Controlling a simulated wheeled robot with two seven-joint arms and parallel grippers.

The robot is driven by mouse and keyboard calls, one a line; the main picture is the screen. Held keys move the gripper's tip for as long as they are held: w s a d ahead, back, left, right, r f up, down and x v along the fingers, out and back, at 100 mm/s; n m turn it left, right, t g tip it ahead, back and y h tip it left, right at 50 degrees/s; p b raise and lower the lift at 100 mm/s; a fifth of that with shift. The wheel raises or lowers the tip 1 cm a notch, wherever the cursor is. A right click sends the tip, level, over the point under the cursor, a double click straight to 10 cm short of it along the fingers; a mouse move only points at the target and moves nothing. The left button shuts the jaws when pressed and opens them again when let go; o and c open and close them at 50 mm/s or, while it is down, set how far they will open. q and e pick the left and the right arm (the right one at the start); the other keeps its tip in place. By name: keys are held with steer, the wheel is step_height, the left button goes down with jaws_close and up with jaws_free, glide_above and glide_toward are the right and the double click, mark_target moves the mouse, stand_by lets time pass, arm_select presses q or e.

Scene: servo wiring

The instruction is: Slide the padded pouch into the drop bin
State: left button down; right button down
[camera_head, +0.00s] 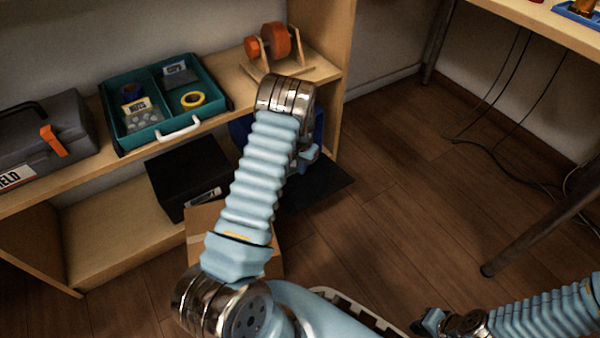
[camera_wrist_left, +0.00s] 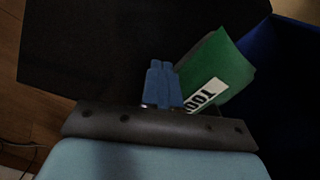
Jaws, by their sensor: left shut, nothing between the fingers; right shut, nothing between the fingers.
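A green piece with a white label reading "TOO" (camera_wrist_left: 222,66) shows in the left wrist view, right of my left fingertips and against a dark blue bin (camera_wrist_left: 290,62). It looks like the padded pouch; its lower end is hidden behind my gripper, and I cannot tell how far it is inside the bin. In the head view the blue bin (camera_head: 319,125) stands under the shelf, mostly hidden by my left arm. My left gripper (camera_head: 310,154) is shut and empty; its fingers (camera_wrist_left: 162,84) are together beside the green piece. My right gripper (camera_head: 428,322) is shut and empty at lower right.
A black mat (camera_head: 325,187) lies before the bin. A black box (camera_head: 185,172) and cardboard box (camera_head: 205,220) stand to its left. The shelf above holds a teal tray (camera_head: 118,95), grey toolbox (camera_head: 45,135) and orange spool (camera_head: 277,40).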

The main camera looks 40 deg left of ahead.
arm_select(q)
steer(key=shift+w+a+b, duration=0.2)
steer(key=shift+a+b, duration=0.05)
steer(key=shift+a, duration=0.25)
steer(key=shift+w+a+b, duration=0.2)
steer(key=shift+a+b, duration=0.05)
steer(key=shift+a, duration=0.2)
